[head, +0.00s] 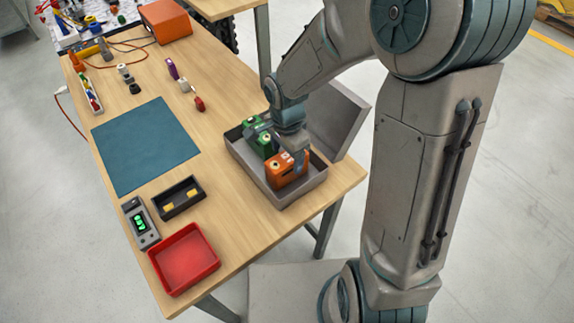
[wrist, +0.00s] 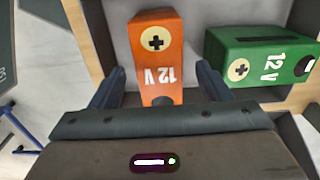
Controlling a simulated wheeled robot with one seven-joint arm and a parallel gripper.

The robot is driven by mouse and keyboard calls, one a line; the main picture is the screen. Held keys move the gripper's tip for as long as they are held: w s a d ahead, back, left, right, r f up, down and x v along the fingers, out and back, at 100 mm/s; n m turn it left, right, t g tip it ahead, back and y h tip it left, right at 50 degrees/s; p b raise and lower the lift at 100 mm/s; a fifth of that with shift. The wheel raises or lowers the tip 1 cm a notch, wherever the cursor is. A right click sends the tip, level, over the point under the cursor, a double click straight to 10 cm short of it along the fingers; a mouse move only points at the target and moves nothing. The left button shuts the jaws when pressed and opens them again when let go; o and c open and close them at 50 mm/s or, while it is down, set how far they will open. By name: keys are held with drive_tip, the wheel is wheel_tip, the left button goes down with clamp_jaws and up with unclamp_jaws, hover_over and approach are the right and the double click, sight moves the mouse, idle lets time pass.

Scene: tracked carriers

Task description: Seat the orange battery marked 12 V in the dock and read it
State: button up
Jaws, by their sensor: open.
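The orange battery (head: 287,172) stands in a grey open box at the table's right edge. In the wrist view the orange battery (wrist: 157,48) reads 12 V and has a plus mark on a pale disc. My gripper (wrist: 158,78) is open, with one finger on either side of it; whether they touch it I cannot tell. In the head view my gripper (head: 295,158) is down in the box, partly covering the battery. The black dock (head: 180,198) with yellow contacts lies on the table, empty. A grey meter (head: 140,223) with a lit green display stands beside it.
A green battery marked 12 V (wrist: 262,55) lies close to the right in the wrist view; green batteries (head: 263,143) share the grey box (head: 285,201). The box's lid stands raised. A red tray (head: 184,258) is near the dock. The blue mat (head: 145,145) is clear.

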drive_tip(key=shift+f, duration=2)
drive_tip(key=shift+r, duration=0.1)
clamp_jaws()
